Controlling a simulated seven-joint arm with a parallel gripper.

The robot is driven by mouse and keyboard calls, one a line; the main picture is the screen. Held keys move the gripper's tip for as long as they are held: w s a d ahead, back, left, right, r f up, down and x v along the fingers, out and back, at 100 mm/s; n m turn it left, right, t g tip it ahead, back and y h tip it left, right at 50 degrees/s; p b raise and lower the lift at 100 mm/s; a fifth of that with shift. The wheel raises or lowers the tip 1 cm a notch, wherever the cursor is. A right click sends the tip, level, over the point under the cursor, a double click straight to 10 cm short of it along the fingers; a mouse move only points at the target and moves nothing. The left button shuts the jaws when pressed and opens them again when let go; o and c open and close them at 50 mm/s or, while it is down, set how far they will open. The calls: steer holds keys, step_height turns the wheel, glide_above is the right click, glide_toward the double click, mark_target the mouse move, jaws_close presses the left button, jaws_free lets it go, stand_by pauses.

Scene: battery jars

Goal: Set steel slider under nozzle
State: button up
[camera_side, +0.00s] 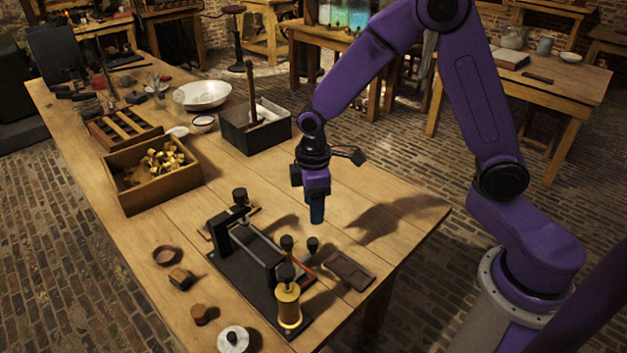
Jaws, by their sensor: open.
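A black apparatus (231,267) stands near the table's front. Between its dark end blocks runs a grey metallic bar (255,243), which may be the steel slider; I cannot tell for sure. A brass cylinder (289,308) with a black knob on top stands upright at its near end. I cannot clearly pick out a nozzle. My gripper (317,218) points down above the table, behind and to the right of the apparatus. It is open, appears empty and is apart from the apparatus. Its finger gap is too small to make out.
A dark flat slab (350,270) lies right of the apparatus. Wooden pieces (179,278) and a white disc (233,340) lie to its left and front. A wooden crate (160,195) and a dark box (240,138) stand farther back. The table's right corner is clear.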

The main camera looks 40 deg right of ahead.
step_height(320, 180, up, 6)
stand_by(0.4)
steer(key=shift+s, duration=0.1)
steer(key=s+d+r, duration=0.2)
steer(key=s, duration=1)
steer(key=s+d+r+n, duration=0.1)
steer(key=s+d+r, duration=0.1)
steer(key=s, duration=1)
steer(key=shift+s+d, duration=0.3)
steer(key=shift+d, duration=0.2)
steer(key=shift+w+r, duration=0.1)
stand_by(0.7)
